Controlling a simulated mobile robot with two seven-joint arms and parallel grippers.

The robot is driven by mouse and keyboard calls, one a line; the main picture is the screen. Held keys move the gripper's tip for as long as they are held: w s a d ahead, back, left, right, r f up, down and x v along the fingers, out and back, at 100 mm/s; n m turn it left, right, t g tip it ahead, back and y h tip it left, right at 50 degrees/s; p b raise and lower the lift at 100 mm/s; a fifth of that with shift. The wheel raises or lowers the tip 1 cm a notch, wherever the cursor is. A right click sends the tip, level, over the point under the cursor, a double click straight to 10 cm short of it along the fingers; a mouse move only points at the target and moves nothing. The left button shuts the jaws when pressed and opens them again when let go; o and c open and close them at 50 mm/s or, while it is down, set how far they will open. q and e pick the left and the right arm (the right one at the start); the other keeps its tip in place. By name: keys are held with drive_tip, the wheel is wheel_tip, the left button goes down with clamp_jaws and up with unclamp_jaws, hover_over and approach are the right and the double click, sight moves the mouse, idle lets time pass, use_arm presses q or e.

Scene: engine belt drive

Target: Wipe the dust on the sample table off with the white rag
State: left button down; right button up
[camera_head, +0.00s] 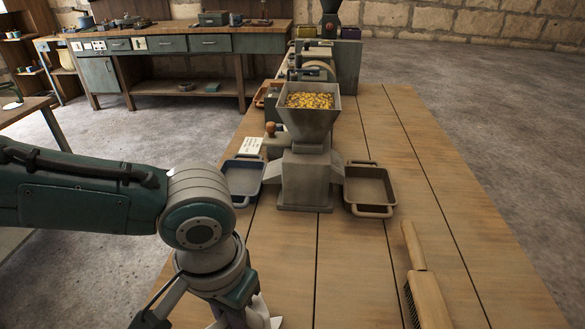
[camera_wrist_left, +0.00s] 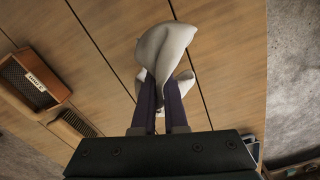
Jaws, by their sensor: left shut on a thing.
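The white rag (camera_wrist_left: 165,50) hangs bunched in my left gripper (camera_wrist_left: 162,84), over the wooden table. In the left wrist view the dark fingers are closed on it and its folds bulge past the fingertips. In the head view only a bit of the white rag (camera_head: 262,307) shows at the bottom edge, below my left wrist. The planked wooden table (camera_head: 350,265) fills the middle of the head view. I cannot make out any dust on the parts that show. Whether the rag touches the table is unclear. My right gripper is not in view.
A grey mill (camera_head: 308,165) with a hopper of yellow grains stands on the table, between a blue tray (camera_head: 243,178) and a brown tray (camera_head: 370,188). A wooden brush (camera_head: 424,285) lies at right. A brown box (camera_wrist_left: 32,82) shows in the wrist view. Bare planks lie before the mill.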

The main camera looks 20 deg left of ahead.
use_arm(q)
wheel_tip(320, 180, down, 8)
drive_tip(key=b, duration=0.5)
drive_tip(key=shift+s+d+r, duration=0.1)
drive_tip(key=shift+r, duration=0.05)
unclamp_jaws()
idle(0.5)
drive_tip(key=shift+b, duration=0.3)
